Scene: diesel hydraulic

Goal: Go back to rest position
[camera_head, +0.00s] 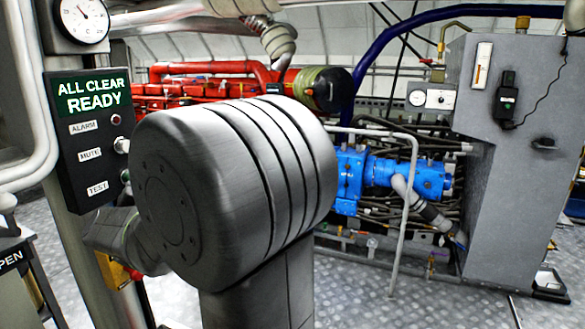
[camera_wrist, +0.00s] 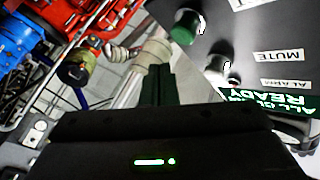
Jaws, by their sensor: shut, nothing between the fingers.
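My gripper (camera_wrist: 158,72) is shut and empty in the wrist view, its dark fingers together above its black housing. It is close to the black alarm panel (camera_head: 92,140), which also shows at the right of the wrist view (camera_wrist: 260,30). The panel's green display (camera_head: 90,93) reads "ALL CLEAR READY". Below it are ALARM, MUTE and TEST labels with small controls. In the wrist view a green button (camera_wrist: 185,27) and a metal toggle (camera_wrist: 218,66) stand out from the panel. In the head view my grey arm hides the gripper; I cannot tell whether the fingers touch the panel.
A round gauge (camera_head: 84,18) sits above the panel, with a pale pipe (camera_head: 40,100) beside it. A red engine (camera_head: 215,70), blue hydraulic unit (camera_head: 400,175) and grey cabinet (camera_head: 510,170) stand behind. A handrail (camera_head: 408,215) stands before the hoses. Patterned floor (camera_head: 370,300) is clear at front right.

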